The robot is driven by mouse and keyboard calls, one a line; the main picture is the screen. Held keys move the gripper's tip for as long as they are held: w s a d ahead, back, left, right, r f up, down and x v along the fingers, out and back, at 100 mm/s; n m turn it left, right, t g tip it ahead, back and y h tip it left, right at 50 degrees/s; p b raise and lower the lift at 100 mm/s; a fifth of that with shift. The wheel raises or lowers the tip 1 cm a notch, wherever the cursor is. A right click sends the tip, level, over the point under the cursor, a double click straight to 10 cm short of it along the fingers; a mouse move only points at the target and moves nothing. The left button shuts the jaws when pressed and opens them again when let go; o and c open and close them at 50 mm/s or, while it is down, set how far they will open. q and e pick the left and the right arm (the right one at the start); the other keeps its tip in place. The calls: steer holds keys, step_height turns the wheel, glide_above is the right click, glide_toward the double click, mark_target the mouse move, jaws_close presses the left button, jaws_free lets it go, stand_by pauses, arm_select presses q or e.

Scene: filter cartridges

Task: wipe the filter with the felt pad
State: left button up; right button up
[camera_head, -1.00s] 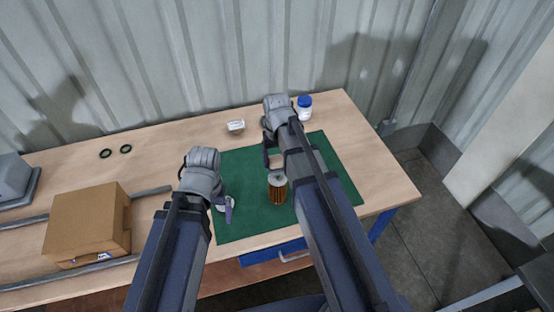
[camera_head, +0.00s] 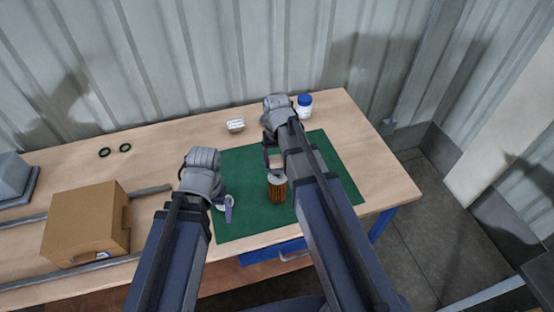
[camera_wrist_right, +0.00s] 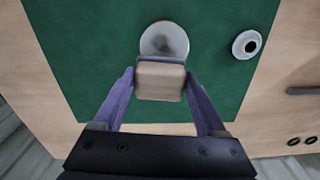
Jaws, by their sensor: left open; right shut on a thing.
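The filter (camera_head: 277,190) stands upright on the green mat, with brown pleated sides and a pale round top. Its top also shows in the right wrist view (camera_wrist_right: 164,38). My right gripper (camera_head: 270,158) is shut on the felt pad (camera_wrist_right: 160,80), a beige block with a dark upper edge. The pad is at the near rim of the filter top in the wrist view and overlaps it. I cannot tell whether they touch.
The green mat (camera_head: 250,222) lies on a wooden table. A blue-lidded white jar (camera_head: 304,106) and a small pale dish (camera_head: 236,126) stand behind. Two black rings (camera_head: 115,150) lie left. A cardboard box (camera_head: 87,225) and metal rails are at the left front.

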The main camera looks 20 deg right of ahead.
mark_target(279, 183)
steer(key=shift+f+b, duration=0.55)
steer(key=shift+f, duration=0.1)
steer(key=shift+r, duration=0.1)
steer(key=shift+s, duration=0.15)
steer(key=shift+s+a+r, duration=0.1)
steer(key=shift+s+a, duration=0.05)
steer(key=shift+s, duration=0.55)
steer(key=shift+s+a, duration=0.1)
steer(key=shift+s, duration=0.55)
steer(key=shift+s+a, duration=0.15)
steer(key=shift+s, duration=0.55)
steer(key=shift+s+a, duration=0.15)
steer(key=shift+s, duration=0.6)
